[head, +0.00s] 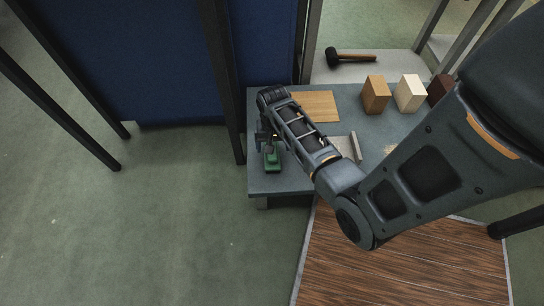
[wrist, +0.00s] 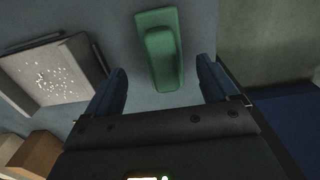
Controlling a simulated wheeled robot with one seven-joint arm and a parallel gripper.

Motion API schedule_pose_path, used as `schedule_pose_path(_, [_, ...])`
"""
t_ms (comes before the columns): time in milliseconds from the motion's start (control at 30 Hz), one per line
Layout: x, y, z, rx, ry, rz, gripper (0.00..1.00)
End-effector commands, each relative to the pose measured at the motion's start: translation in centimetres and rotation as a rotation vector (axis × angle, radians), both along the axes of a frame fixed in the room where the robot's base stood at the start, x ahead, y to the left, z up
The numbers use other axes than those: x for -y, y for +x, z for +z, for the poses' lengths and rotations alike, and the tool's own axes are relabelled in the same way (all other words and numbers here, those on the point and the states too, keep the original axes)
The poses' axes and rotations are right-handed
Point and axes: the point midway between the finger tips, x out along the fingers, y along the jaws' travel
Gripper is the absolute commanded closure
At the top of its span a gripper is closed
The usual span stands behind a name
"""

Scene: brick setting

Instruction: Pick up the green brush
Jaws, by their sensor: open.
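The green brush (head: 271,160) lies on the grey-blue table (head: 262,183) near its left front corner. In the wrist view the green brush (wrist: 160,52) shows from above, long and narrow, with a raised handle part along its middle. My gripper (head: 266,138) is above and just behind the brush in the head view. In the wrist view my gripper (wrist: 165,85) is open, with one blue finger on each side of the brush's near end and gaps on both sides. Nothing is between the fingers touching them. The height above the table is hard to tell.
A grey tray (wrist: 92,52) with white specks lies left of the brush in the wrist view. A wooden board (head: 320,106) and several blocks, including a tan block (head: 375,95), stand farther back and right. A black mallet (head: 350,57) lies behind. Blue panels (head: 150,60) stand left.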

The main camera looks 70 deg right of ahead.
Motion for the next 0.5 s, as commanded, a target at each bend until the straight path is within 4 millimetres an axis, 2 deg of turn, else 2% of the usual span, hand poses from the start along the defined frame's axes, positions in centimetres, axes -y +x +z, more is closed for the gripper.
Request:
schedule_pose_path(300, [0.3, 0.5, -4.3, 0.002, -0.002, 0.000, 0.13])
schedule_pose_path(500, [0.3, 0.5, -6.0, 0.002, -0.002, 0.001, 0.13])
